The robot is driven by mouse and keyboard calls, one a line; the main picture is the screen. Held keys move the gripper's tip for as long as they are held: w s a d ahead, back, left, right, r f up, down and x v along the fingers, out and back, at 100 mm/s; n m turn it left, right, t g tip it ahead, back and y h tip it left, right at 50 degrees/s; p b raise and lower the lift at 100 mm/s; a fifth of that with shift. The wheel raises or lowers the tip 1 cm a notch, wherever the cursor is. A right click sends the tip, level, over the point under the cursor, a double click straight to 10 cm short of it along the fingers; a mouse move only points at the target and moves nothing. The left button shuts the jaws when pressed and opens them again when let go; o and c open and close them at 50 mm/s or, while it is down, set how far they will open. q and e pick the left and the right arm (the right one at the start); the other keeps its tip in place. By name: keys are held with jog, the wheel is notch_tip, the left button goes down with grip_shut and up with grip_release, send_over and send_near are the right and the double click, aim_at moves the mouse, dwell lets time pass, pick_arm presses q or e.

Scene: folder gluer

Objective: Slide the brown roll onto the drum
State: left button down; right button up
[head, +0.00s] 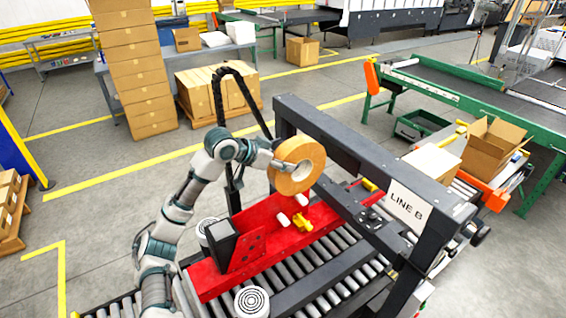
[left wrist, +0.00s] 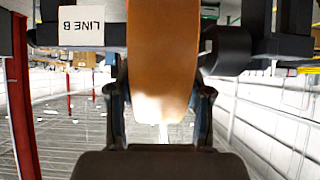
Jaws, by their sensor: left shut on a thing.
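The brown roll (head: 289,150) is a thick ring of tape with a pale core, held upright above the red plate (head: 262,225) of the machine. My left gripper (head: 272,161) is shut on its left edge. In the left wrist view the roll (left wrist: 163,60) stands between the two fingers, and my left gripper (left wrist: 161,112) grips its near end. A dark cylinder (left wrist: 228,50) shows just right of the roll there; I cannot tell if it is the drum. In the head view no drum is clearly seen; the roll may hide it. My right gripper is not in view.
A dark frame with a LINE B sign (head: 405,206) spans the rollers right of the roll. White rollers (head: 283,219) and a yellow part (head: 303,222) stick out below it. A black cable guide (head: 238,72) arches behind my arm. A disc (head: 251,301) stands in front.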

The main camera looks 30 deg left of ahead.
pick_arm(q)
jog(key=shift+r+p, duration=0.25)
jog(key=shift+p, duration=0.1)
dwell(0.4)
jog(key=shift+a, duration=0.15)
jog(key=shift+w+a+p, duration=0.4)
jog(key=shift+a+p, duration=0.15)
jog(key=shift+a, duration=0.3)
jog(key=shift+w+a+p, duration=0.35)
jog(key=shift+a+p, duration=0.15)
jog(key=shift+a, duration=0.3)
jog(key=shift+p, duration=0.3)
jog(key=shift+w+a, duration=0.1)
jog(key=shift+a, duration=0.1)
dwell(0.4)
jog(key=shift+w+a, duration=0.25)
jog(key=shift+a, duration=0.4)
jog(key=shift+w+a, duration=0.3)
jog(key=shift+a, duration=0.4)
jog(key=shift+w+a, duration=0.25)
jog(key=shift+a, duration=0.4)
